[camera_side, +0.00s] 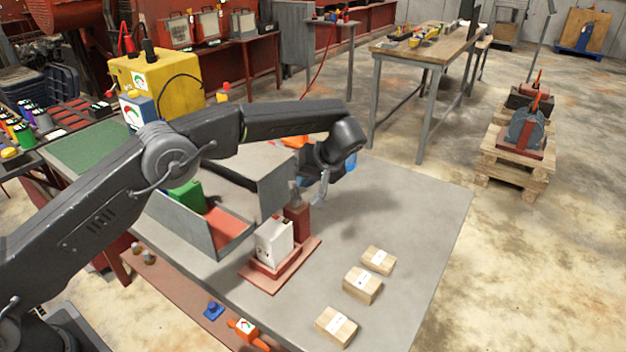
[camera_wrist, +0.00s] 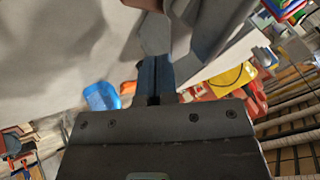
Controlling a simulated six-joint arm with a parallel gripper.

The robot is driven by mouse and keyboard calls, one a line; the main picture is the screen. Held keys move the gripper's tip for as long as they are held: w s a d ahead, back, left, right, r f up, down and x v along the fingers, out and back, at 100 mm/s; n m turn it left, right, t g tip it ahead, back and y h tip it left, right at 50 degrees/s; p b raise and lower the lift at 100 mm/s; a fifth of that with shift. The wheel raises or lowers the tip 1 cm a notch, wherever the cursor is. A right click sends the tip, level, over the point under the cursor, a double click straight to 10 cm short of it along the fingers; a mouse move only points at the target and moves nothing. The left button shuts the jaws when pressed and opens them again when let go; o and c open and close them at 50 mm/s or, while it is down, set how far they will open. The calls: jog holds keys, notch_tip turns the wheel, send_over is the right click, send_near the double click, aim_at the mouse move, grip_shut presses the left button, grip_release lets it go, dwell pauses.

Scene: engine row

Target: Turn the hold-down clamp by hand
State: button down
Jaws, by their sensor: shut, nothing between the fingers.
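A fixture stands on the grey table, with a red base plate (camera_side: 266,279), a pale block (camera_side: 274,243) and a dark red post (camera_side: 297,222) behind the block. A small grey piece (camera_side: 295,195) tops the post; it may be the clamp, but its shape and angle are unclear. My gripper (camera_side: 318,196) is just right of the post top, pointing down, with no clear contact visible. In the wrist view my gripper's fingers (camera_wrist: 155,75) are together and empty. A grey part (camera_wrist: 155,34) lies just beyond the fingertips; I cannot tell which part it is.
A grey sheet-metal bin (camera_side: 198,232) stands left of the fixture, close to my forearm. Orange (camera_side: 296,142) and blue (camera_side: 350,164) items sit behind my gripper.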

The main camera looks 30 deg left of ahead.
aim_at(291, 182)
jog(key=s+a, duration=0.1)
jog(key=a+n+g, duration=0.1)
jog(key=a, duration=0.1)
jog(key=shift+s, duration=0.35)
jog(key=shift+s+a+n+g, duration=0.45)
jog(key=shift+s+n, duration=0.3)
jog(key=shift+n, duration=0.25)
jog(key=shift+s+a, duration=0.1)
